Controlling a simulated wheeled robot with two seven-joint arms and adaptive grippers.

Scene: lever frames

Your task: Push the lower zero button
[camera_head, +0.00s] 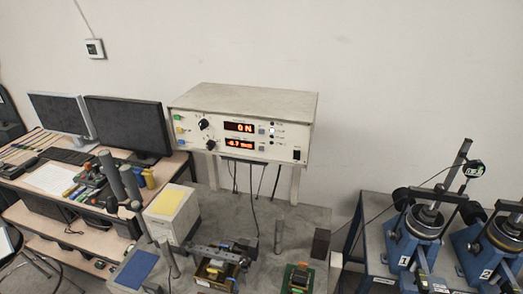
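A cream-coloured instrument box (245,102) stands raised on legs against the wall, its front panel facing me. Its upper red display (239,127) reads 0 N; its lower red display (240,144) shows a small negative value that is hard to read. Small square buttons sit just right of the displays: an upper button (262,131) and a lower button (262,148). Their labels are too small to read, so I cannot confirm which is marked zero. Neither of my grippers shows in this view, and nothing visible touches the panel.
A grey bench (255,210) below the box holds a metal lever rig (215,265), a green-based device (298,278) and a dark block (320,243). A desk with monitors (127,127) is on the left. Blue lever frames (412,245) stand right. Space before the panel looks clear.

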